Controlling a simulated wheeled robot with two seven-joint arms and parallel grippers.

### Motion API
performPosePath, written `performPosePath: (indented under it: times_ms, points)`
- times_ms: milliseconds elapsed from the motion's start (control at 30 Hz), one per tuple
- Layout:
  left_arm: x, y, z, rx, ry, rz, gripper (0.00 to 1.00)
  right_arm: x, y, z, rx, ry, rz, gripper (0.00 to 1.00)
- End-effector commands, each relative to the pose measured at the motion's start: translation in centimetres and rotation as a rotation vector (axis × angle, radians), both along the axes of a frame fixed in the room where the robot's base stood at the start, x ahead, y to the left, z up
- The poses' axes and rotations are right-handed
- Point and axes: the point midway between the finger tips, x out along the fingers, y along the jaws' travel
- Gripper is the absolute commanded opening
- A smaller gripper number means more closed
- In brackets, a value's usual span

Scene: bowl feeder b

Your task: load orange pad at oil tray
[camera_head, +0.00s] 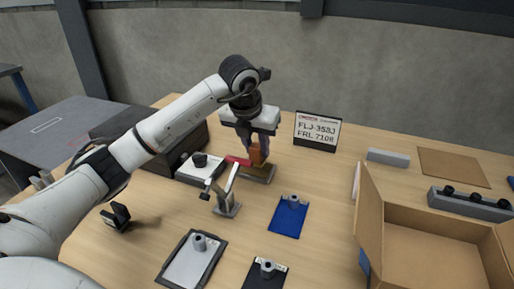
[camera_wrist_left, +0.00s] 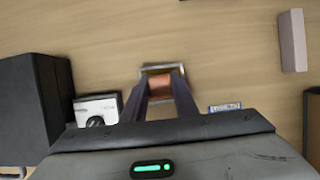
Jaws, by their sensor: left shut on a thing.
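The orange pad (camera_head: 256,156) is between the fingers of my left gripper (camera_head: 258,151), which is shut on it. The pad is held over the small grey-rimmed oil tray (camera_head: 268,177), at or just above its inside; I cannot tell whether it touches the bottom. In the left wrist view the orange pad (camera_wrist_left: 158,86) shows between the fingertips, within the outline of the square tray (camera_wrist_left: 147,70). The fingers hide part of the tray's near side. My right gripper is not in view.
A metal stand with a red-tipped arm (camera_head: 228,194) is close in front of the tray. A white box with a black knob (camera_head: 190,174) stands left. A sign (camera_head: 317,131) is behind right. A blue clipboard (camera_head: 288,220) and an open cardboard box (camera_head: 428,222) are nearer right.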

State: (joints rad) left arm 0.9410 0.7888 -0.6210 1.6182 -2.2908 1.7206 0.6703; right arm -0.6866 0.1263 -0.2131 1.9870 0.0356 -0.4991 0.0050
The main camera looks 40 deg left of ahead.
Motion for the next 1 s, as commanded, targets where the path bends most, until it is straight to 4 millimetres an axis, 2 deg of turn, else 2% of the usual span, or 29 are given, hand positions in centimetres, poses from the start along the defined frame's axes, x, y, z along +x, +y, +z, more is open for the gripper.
performPosePath:
  times_ms: [33, 533, 1000]
  points:
    - [0.0, 0.0, 0.9, 0.0, -0.002, 0.0, 0.08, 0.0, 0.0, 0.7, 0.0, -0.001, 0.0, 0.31]
    - [0.0, 0.0, 4.9, 0.0, -0.002, 0.0, 0.08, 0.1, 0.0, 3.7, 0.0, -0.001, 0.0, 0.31]
    - [0.0, 0.0, 5.1, 0.0, -0.002, 0.0, 0.08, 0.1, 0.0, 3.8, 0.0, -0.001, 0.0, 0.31]
